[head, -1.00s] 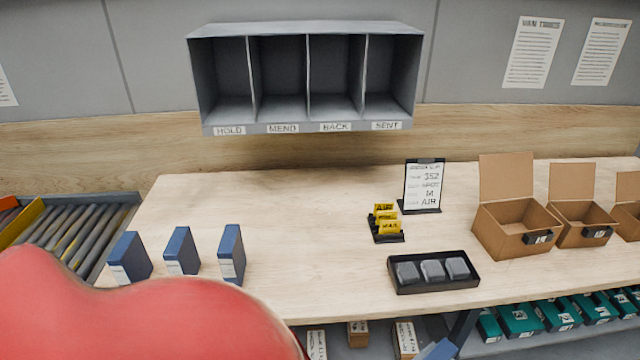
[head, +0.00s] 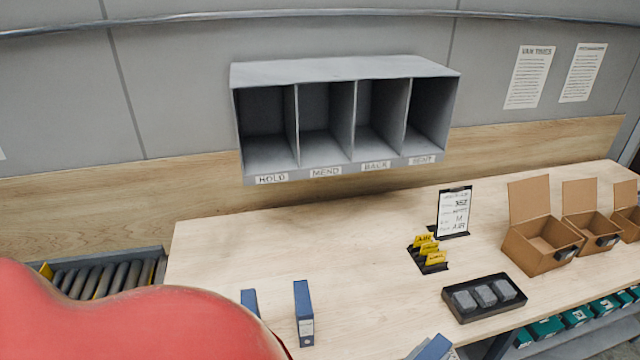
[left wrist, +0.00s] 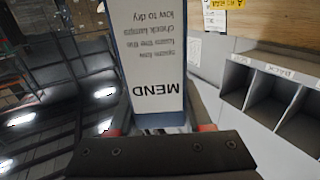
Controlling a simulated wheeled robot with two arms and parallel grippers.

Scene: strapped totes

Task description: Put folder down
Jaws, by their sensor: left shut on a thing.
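My left gripper (left wrist: 162,130) is shut on a blue folder (left wrist: 152,60) with a white label, seen in the left wrist view. The label reads MEND in large letters, upside down, with smaller lines. A blue and white corner (head: 432,348) shows at the bottom edge of the head view; I cannot tell for sure that it is this folder. A grey wall rack (head: 345,70) has open, empty-looking slots labelled HOLD, MEND, BACK and SENT. Part of it also shows at the right in the left wrist view (left wrist: 236,74). My right gripper is not in view.
Two blue binders (head: 304,312) (head: 250,301) stand at the front of the wooden table (head: 330,255). A black tray (head: 484,297), yellow cards (head: 428,252), a sign (head: 453,212) and open cardboard boxes (head: 541,245) stand at the right. The table's middle is clear. A roller conveyor (head: 105,277) is at left.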

